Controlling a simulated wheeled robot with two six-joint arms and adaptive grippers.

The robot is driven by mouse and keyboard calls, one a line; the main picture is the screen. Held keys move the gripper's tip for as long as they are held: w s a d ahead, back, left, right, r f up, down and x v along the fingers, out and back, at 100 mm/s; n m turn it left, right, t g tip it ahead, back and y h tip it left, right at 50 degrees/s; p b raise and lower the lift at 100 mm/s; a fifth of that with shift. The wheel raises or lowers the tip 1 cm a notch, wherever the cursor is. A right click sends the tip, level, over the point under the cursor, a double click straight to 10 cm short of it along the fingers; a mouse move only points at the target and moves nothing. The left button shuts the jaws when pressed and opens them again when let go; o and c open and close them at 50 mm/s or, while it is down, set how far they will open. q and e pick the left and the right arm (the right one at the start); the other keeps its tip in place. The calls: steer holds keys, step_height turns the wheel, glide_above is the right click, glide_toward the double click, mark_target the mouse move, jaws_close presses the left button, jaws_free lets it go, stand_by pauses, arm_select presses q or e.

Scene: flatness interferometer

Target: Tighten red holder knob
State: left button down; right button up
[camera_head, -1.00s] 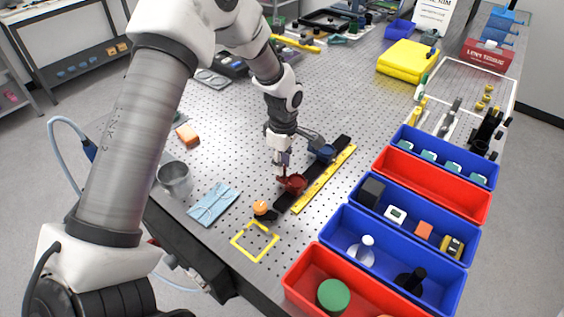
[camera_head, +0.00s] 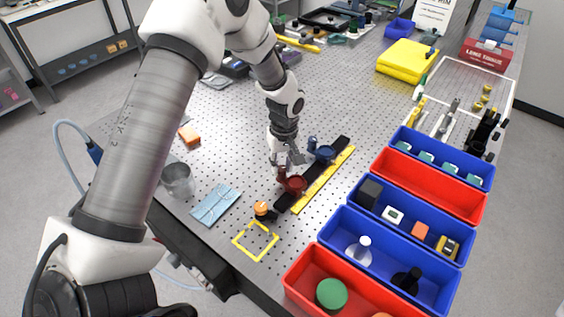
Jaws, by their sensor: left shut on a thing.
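The red holder (camera_head: 295,185) stands on a black rail (camera_head: 333,152) on the perforated table. Its knob (camera_head: 281,173) is a small dark red upright part on the holder's left side. My left gripper (camera_head: 283,163) points down over the knob and is shut on it; the fingers partly hide the knob. A blue holder (camera_head: 325,153) sits farther up the same rail, to the right of the gripper. My right gripper is not in view.
A yellow ruler (camera_head: 322,180) lies along the rail's right side. An orange-topped piece (camera_head: 261,208) stands near a yellow square outline (camera_head: 238,240). A metal cup (camera_head: 178,180) and blue cloth (camera_head: 215,204) are left. Blue and red bins (camera_head: 428,183) line the right.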

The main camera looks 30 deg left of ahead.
arm_select(q)
steer(key=m, duration=0.4)
steer(key=shift+s+f+p, duration=0.1)
steer(key=shift+s+p, duration=0.05)
steer(key=shift+p, duration=0.25)
steer(key=m, duration=0.4)
steer(key=shift+m+p, duration=0.3)
steer(key=shift+m, duration=0.1)
steer(key=c, duration=0.9)
jaws_free()
steer(key=shift+f, duration=0.1)
steer(key=shift+w, duration=0.2)
